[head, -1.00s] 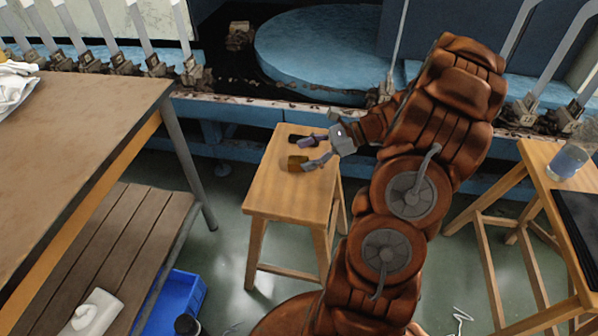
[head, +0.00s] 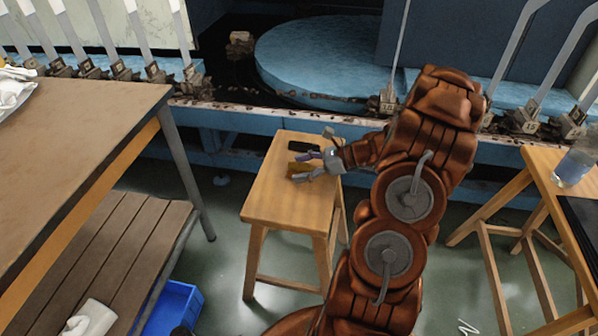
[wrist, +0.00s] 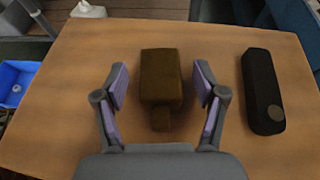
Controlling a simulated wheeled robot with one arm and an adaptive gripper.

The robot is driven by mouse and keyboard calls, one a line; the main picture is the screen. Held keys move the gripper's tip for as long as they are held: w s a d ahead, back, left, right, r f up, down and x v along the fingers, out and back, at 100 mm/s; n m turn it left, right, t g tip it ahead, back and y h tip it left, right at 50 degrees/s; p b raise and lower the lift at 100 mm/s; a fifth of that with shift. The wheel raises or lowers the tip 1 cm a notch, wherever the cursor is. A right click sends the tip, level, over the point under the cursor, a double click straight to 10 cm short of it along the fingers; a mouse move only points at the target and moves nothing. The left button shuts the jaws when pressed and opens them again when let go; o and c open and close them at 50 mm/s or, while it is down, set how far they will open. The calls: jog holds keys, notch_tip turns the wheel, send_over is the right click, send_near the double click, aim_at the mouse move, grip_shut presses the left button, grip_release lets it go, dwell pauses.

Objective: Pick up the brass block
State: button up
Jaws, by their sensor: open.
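The brass block (wrist: 161,76) is a brownish-gold block with a narrower stub at its near end. It lies on the wooden stool (head: 277,203). In the wrist view it sits between the two purple-padded fingers of my gripper (wrist: 161,92), with a gap on each side. My gripper (head: 305,166) is open and empty over the stool top in the head view. There the fingers partly hide the block (head: 300,170).
A black oblong object (wrist: 262,92) lies on the stool to the right of the block; it also shows in the head view (head: 304,145). A brown table (head: 75,130) stands left, a second wooden stool (head: 545,170) right. A blue bin (head: 175,307) is on the floor.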

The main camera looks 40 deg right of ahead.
jog(key=shift+w+a+f, duration=0.15)
jog(key=shift+w+a, duration=0.1)
jog(key=shift+a, duration=0.05)
grip_shut()
dwell(0.5)
